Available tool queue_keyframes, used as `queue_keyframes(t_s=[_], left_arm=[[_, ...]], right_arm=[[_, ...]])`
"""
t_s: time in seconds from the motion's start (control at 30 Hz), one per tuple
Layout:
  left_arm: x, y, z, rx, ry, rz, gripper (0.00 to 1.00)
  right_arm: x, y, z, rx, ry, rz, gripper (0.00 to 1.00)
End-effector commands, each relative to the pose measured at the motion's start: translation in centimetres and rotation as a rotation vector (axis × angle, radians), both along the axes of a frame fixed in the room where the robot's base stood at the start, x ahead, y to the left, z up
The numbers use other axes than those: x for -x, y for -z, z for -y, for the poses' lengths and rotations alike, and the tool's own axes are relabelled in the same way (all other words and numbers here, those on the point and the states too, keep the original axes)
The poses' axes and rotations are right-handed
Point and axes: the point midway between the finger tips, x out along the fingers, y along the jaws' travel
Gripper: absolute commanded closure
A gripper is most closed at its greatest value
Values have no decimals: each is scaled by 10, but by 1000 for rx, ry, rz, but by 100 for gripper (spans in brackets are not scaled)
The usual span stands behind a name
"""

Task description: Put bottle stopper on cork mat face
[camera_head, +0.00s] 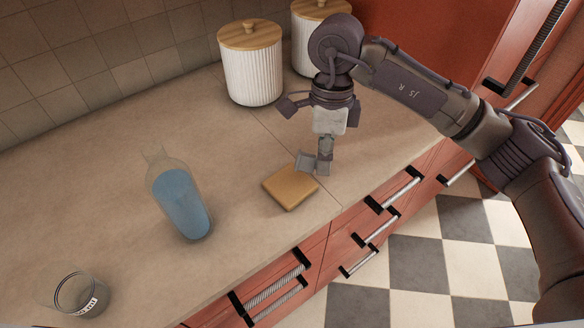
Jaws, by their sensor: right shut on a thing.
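The cork mat (289,190) is a small square tan slab lying flat on the counter near its front edge. My right gripper (314,164) points down over the mat's back right corner, with its fingers shut. The bottle stopper it holds is hidden by the fingers and cannot be made out clearly. I cannot tell whether the fingers or stopper touch the mat. A clear bottle (181,202) with blue liquid stands left of the mat, and no stopper shows in its mouth. My left gripper is out of view.
A clear glass (82,296) stands at the front left. Two white ribbed canisters with wooden lids, one left (250,72) and one right (310,40), stand at the back. The counter (120,150) is clear between bottle and mat. Red drawers with handles lie below its edge.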

Motion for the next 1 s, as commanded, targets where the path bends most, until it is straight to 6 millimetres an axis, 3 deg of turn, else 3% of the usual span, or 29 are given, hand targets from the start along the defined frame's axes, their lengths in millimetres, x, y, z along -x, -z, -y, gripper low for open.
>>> queue_keyframes(t_s=[0.1,0.3,0.47,0.73,1.0], left_arm=[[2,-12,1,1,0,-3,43],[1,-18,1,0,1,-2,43],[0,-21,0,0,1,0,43],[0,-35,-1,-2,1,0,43],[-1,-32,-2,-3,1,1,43]], right_arm=[[-9,13,-27,-1,-1,-4,100],[-20,31,-51,-1,-2,-2,100],[-22,39,-54,1,0,-1,100],[-22,73,-54,1,-1,-2,100],[-22,76,-54,0,-2,1,100]])
